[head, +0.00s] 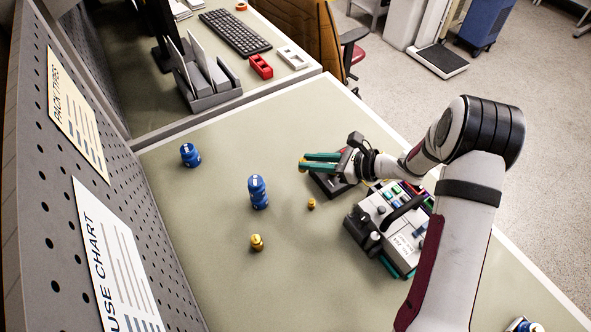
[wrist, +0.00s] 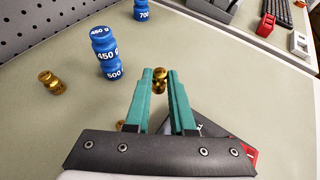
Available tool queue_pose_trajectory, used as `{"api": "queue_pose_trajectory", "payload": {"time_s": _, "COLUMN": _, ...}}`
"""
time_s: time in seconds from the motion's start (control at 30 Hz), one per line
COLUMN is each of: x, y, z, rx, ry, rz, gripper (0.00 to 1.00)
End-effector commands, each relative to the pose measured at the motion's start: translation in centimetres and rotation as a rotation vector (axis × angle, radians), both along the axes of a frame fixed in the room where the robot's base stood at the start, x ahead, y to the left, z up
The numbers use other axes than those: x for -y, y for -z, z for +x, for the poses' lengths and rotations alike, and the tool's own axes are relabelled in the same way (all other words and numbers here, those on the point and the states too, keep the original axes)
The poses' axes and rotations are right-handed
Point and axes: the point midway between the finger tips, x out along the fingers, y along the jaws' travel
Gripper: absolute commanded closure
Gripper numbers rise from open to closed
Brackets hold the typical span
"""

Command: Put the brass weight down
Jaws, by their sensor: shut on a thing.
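My gripper (head: 307,162) has teal fingers shut on a brass weight (wrist: 159,77), which sits between the fingertips in the wrist view. In the head view only a bit of this weight (head: 301,165) shows at the tips. It appears to be held above the green table; its exact height is hard to tell.
Blue weights are stacked, a 450 g (wrist: 102,35) on a 500 g (wrist: 116,73). Another blue weight (head: 190,155) stands farther back. The table between the brass weights and blue stack is bare.

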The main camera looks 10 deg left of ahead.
Motion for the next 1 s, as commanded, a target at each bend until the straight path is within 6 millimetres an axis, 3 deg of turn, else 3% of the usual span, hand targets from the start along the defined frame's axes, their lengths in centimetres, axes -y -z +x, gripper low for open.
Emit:
{"api": "queue_pose_trajectory", "payload": {"time_s": 0.1, "x": -2.7, "y": 1.6, "z": 0.2, "rx": -0.002, "ry": -0.001, "rz": 0.000, "gripper": 1.00}}
{"api": "queue_pose_trajectory", "payload": {"time_s": 0.2, "x": -3.8, "y": 2.4, "z": 0.4, "rx": 0.000, "ry": 0.000, "rz": 0.000, "gripper": 1.00}}
{"api": "queue_pose_trajectory", "payload": {"time_s": 0.4, "x": -3.9, "y": 6.0, "z": 0.4, "rx": -0.002, "ry": 0.003, "rz": 0.000, "gripper": 1.00}}
{"api": "queue_pose_trajectory", "payload": {"time_s": 0.77, "x": -3.9, "y": 6.6, "z": 0.5, "rx": 0.000, "ry": 0.004, "rz": 0.000, "gripper": 1.00}}
{"api": "queue_pose_trajectory", "payload": {"time_s": 0.8, "x": -3.9, "y": 6.6, "z": 0.5, "rx": 0.000, "ry": 0.004, "rz": 0.000, "gripper": 0.74}}
{"api": "queue_pose_trajectory", "payload": {"time_s": 0.93, "x": -3.9, "y": 6.6, "z": 0.5, "rx": 0.000, "ry": 0.004, "rz": 0.000, "gripper": 0.51}}
{"api": "queue_pose_trajectory", "payload": {"time_s": 1.0, "x": -3.9, "y": 6.6, "z": 0.5, "rx": 0.000, "ry": 0.004, "rz": 0.000, "gripper": 0.48}}
